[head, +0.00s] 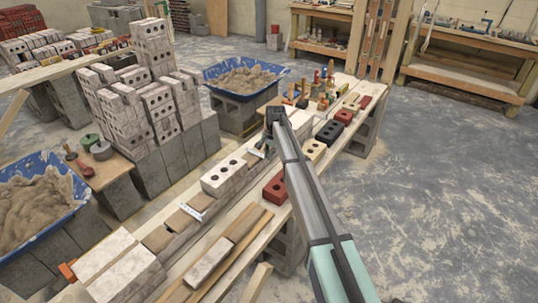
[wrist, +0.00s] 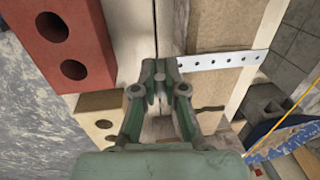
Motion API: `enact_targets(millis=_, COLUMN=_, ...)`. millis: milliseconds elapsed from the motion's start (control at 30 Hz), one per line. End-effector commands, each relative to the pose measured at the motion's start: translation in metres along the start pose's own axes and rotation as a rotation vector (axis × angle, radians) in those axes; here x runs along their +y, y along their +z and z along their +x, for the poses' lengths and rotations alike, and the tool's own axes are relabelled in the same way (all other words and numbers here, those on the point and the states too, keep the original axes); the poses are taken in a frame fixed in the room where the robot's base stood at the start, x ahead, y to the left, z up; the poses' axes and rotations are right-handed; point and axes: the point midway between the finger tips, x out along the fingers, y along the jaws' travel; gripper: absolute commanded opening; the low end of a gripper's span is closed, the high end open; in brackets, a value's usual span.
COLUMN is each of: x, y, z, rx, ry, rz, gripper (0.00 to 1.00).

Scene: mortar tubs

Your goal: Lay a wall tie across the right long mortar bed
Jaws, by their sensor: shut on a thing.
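My gripper (wrist: 162,76) is shut on the left end of a pale perforated wall tie (wrist: 225,61). The tie sticks out to the right and spans the brown mortar bed (wrist: 209,92) in the wrist view. I cannot tell whether it touches the mortar. In the head view my gripper (head: 270,137) is over the brick course beyond a white holed brick (head: 224,177), and mostly hides the tie and bed there. Another tie (head: 196,211) lies on the course on the near side of that brick.
A red brick (wrist: 62,42) with holes lies left of my gripper in the wrist view. More loose bricks and tools (head: 322,88) stand along the bench. Blue mortar tubs (head: 245,77) and stacked bricks (head: 127,105) stand to the left of the bench.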

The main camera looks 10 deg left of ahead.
Motion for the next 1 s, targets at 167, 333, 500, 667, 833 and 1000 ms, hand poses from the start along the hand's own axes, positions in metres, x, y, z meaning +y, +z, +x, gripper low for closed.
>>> enact_targets(millis=167, x=0.000, y=0.000, z=0.002, rx=0.000, ry=0.000, rz=0.000, gripper=0.00)
enact_targets(millis=333, x=0.000, y=0.000, z=0.002, rx=0.000, ry=0.000, rz=0.000, gripper=0.39)
enact_targets(millis=500, x=0.000, y=0.000, z=0.002, rx=0.000, ry=0.000, rz=0.000, gripper=0.39)
enact_targets(millis=667, x=0.000, y=0.000, z=-0.001, rx=0.000, ry=0.000, rz=0.000, gripper=0.39)
enact_targets(millis=833, x=0.000, y=0.000, z=-0.019, rx=0.002, ry=-0.002, rz=0.000, gripper=0.39)
enact_targets(millis=1000, x=0.000, y=0.000, z=-0.051, rx=0.002, ry=-0.002, rz=0.000, gripper=0.39)
